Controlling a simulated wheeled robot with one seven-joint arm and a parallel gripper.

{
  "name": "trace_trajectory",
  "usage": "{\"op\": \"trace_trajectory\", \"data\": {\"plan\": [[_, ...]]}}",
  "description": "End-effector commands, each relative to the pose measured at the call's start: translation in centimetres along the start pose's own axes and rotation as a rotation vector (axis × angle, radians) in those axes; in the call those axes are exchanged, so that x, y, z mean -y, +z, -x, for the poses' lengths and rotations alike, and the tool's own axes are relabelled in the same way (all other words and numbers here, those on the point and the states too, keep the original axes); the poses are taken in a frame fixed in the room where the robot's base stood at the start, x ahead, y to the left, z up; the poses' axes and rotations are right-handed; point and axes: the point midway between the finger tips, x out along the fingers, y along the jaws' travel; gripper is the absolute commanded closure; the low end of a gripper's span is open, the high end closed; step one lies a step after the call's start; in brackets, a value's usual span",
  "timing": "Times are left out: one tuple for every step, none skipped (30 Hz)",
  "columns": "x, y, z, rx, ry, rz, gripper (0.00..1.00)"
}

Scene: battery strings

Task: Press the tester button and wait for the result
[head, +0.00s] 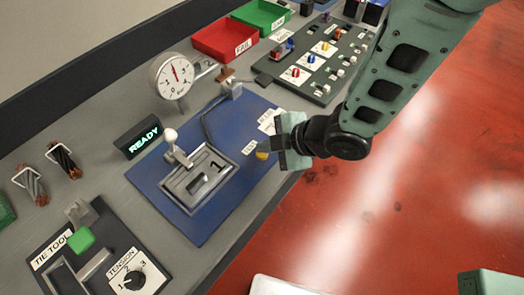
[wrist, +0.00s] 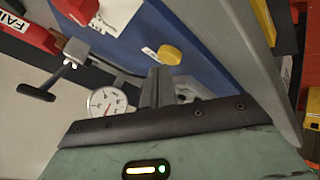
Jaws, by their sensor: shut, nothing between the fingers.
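The tester's blue base plate (head: 210,232) lies on the grey bench. A yellow button (head: 262,155) sits near its front edge beside a small white label; the button also shows in the wrist view (wrist: 170,54). The display (head: 140,137) reads READY in green. My gripper (head: 284,143) is shut and empty, beside the button on its right in the head view. In the wrist view the closed fingers (wrist: 157,86) point toward the button, with a gap seen between them in the picture. Whether they touch cannot be told.
A dial gauge (head: 174,76) and a white-knobbed lever (head: 171,136) stand by the plate. A red FAIL bin (head: 222,38), a green bin (head: 262,15) and a switch board (head: 318,62) are behind. A tie tool (head: 80,240) is at front left.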

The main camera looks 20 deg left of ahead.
Motion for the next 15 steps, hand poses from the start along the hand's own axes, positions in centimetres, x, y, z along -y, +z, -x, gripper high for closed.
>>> {"op": "trace_trajectory", "data": {"plan": [[0.00, 0.01, 0.00, 0.000, 0.000, 0.000, 1.00], [0.00, 0.02, -0.01, 0.000, 0.000, 0.000, 1.00], [0.01, 0.03, -0.03, 0.000, 0.000, 0.000, 1.00], [0.03, 0.04, -0.05, 0.000, 0.000, 0.000, 1.00], [0.04, 0.06, -0.07, 0.000, 0.000, 0.000, 1.00], [0.06, 0.09, -0.10, 0.000, 0.000, 0.000, 1.00], [0.08, 0.10, -0.13, 0.000, 0.000, 0.000, 1.00], [0.10, 0.12, -0.15, 0.000, 0.000, 0.000, 1.00], [0.13, 0.15, -0.19, 0.000, 0.000, 0.000, 1.00], [0.14, 0.17, -0.21, 0.000, 0.000, 0.000, 1.00], [0.16, 0.18, -0.24, 0.000, 0.000, 0.000, 1.00], [0.18, 0.21, -0.27, 0.000, 0.000, 0.000, 1.00], [0.20, 0.22, -0.29, 0.000, 0.000, 0.000, 1.00], [0.22, 0.24, -0.31, 0.000, 0.000, 0.000, 1.00], [0.24, 0.26, -0.34, 0.000, 0.000, 0.000, 1.00]]}}
